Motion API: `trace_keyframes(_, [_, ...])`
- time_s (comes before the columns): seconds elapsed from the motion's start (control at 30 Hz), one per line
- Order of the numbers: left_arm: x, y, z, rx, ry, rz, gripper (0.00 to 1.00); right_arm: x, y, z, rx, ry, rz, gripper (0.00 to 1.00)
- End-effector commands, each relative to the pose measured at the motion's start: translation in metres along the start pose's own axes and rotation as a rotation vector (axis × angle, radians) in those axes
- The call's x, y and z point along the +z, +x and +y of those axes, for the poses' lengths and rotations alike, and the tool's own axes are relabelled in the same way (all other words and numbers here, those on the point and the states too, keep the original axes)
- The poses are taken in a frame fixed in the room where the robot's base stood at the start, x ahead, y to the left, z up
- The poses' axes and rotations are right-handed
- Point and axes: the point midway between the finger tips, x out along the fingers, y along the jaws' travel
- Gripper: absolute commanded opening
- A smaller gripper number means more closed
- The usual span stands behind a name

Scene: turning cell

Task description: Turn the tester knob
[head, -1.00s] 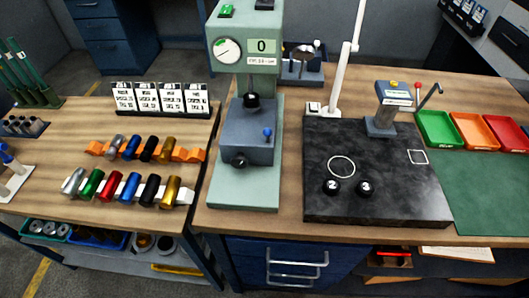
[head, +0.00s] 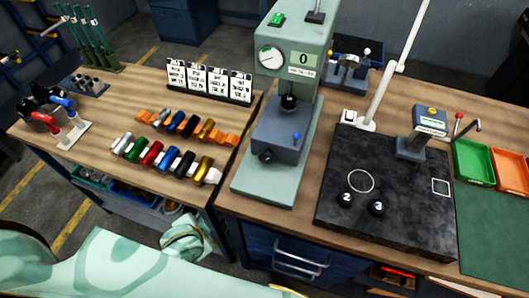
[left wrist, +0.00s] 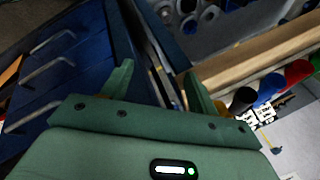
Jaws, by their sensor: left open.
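The tester (head: 308,45) is a tall pale-green machine on the wooden bench, with a round gauge and a display reading 0. A black ball knob (head: 288,102) sits on its front in the middle. A second black knob (head: 266,155) is lower, on the blue-grey block, beside a small blue-tipped lever (head: 297,136). I cannot tell which knob the task means. In the left wrist view my left gripper (left wrist: 157,75) is open and empty, its two green fingers apart, near the blue drawers and bench edge. It is away from the tester. My right gripper is out of view.
Coloured cylinders (head: 152,153) lie in racks on the left bench, with standing cards (head: 208,80) behind. Right of the tester are a black plate (head: 400,215) with two black balls and a white post (head: 405,65). Blue drawers (head: 280,245) are below the bench.

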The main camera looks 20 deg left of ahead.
Motion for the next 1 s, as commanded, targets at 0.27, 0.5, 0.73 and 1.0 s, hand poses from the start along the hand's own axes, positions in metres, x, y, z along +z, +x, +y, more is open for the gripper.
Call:
trace_keyframes(0.27, [-0.076, -0.139, -0.071, -0.083, -0.071, 0.220, 0.60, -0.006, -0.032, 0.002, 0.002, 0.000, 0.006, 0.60])
trace_keyframes(0.5, [-0.193, -0.232, -0.014, 0.403, -0.488, 0.769, 0.60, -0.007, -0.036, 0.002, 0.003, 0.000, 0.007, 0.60])
trace_keyframes(0.73, [-0.247, -0.317, 0.013, 1.152, -1.148, 0.986, 0.60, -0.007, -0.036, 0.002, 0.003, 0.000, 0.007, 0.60])
trace_keyframes(1.0, [-0.230, -0.278, -0.025, -1.831, 2.492, -0.509, 0.60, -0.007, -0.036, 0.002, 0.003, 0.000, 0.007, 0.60])
